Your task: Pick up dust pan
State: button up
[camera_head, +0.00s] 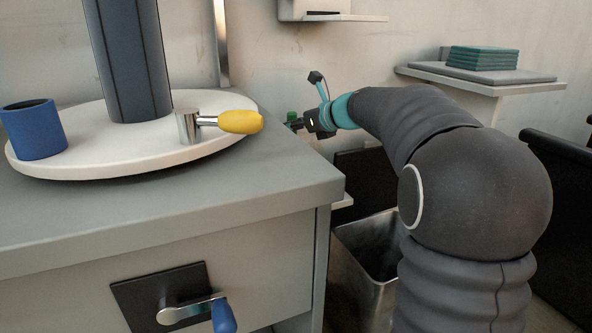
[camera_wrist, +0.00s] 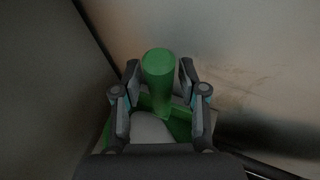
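The green dust pan (camera_wrist: 180,127) is in the wrist view, with its thick round handle (camera_wrist: 158,68) pointing toward the camera. A pale rounded shape covers part of the pan. My gripper (camera_wrist: 159,78) is open, with one finger on each side of the handle and a small gap showing on both sides. In the head view a bit of green, probably the handle (camera_head: 292,116), shows beside my gripper (camera_head: 300,123), beyond the counter's far right corner. The rest of the pan is hidden there.
The grey counter (camera_head: 250,190) is to the left, bearing a round white tray (camera_head: 90,165) with a blue cup (camera_head: 35,130) and a yellow-handled metal piece (camera_head: 215,122). A metal bin (camera_head: 350,285) stands below my arm. A shelf (camera_head: 540,88) holds teal items behind.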

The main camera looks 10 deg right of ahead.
grip_shut()
jog(key=shift+r, duration=0.15)
